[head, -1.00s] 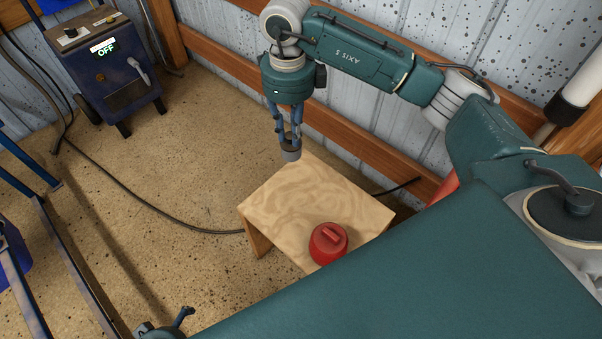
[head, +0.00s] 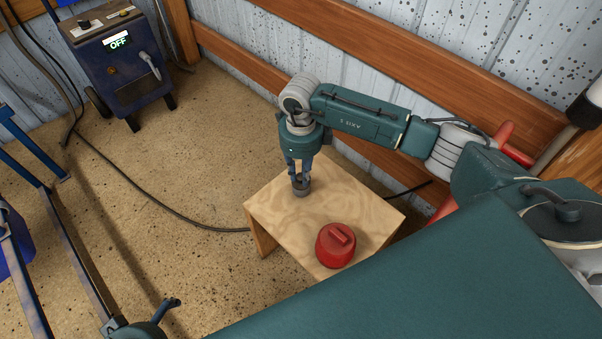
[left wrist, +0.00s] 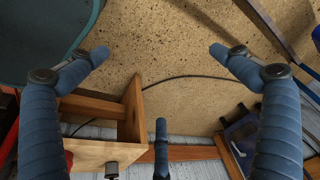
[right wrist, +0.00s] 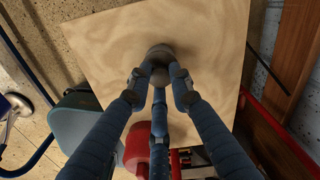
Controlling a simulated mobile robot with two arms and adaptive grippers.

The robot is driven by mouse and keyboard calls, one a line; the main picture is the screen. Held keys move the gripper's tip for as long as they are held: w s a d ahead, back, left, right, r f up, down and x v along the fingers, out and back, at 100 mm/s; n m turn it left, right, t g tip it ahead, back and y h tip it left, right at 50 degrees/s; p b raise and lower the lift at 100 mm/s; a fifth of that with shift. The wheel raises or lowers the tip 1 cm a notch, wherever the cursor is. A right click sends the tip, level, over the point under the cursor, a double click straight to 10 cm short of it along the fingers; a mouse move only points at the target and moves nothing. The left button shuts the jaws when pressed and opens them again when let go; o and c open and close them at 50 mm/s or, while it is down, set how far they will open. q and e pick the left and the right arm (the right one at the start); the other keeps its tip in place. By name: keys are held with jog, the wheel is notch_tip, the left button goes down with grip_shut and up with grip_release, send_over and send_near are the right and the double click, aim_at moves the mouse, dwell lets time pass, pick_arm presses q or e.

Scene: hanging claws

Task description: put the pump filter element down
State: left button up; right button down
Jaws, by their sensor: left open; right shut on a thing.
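The pump filter element (head: 301,189) is a small dark grey cylinder. My right gripper (head: 300,176) is shut on it, pointing down over the far left part of a low plywood stool (head: 281,222). In the right wrist view the filter element (right wrist: 160,54) sits between the blue fingertips, over the bare stool top (right wrist: 112,50). I cannot tell whether its underside touches the wood. My left gripper (left wrist: 158,60) is open and empty, its fingers spread wide; only a little of it shows at the bottom of the head view.
A red lidded container (head: 335,246) stands on the stool's near part. A black cable (head: 190,219) runs across the floor to the stool. A blue machine reading OFF (head: 120,66) stands at the back left. Wooden wall rails (head: 400,50) run behind the stool. The stool top's left part is bare.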

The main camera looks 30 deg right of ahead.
aim_at(301, 176)
jog(key=shift+f, duration=0.15)
jog(key=c, duration=1.9)
grip_release()
jog(key=shift+c, duration=0.2)
pick_arm(q)
jog(key=shift+s+r, duration=0.1)
jog(key=shift+r, duration=0.05)
pick_arm(e)
jog(key=o, duration=0.4)
jog(key=shift+r, duration=0.5)
pick_arm(q)
jog(key=s+p+x, duration=0.1)
jog(key=p+x, duration=0.1)
jog(key=x, duration=0.5)
jog(key=shift+f, duration=0.45)
pick_arm(e)
notch_tip(301, 176, up, 11)
jog(key=shift+r, duration=0.15)
pick_arm(q)
jog(key=shift+d, duration=0.1)
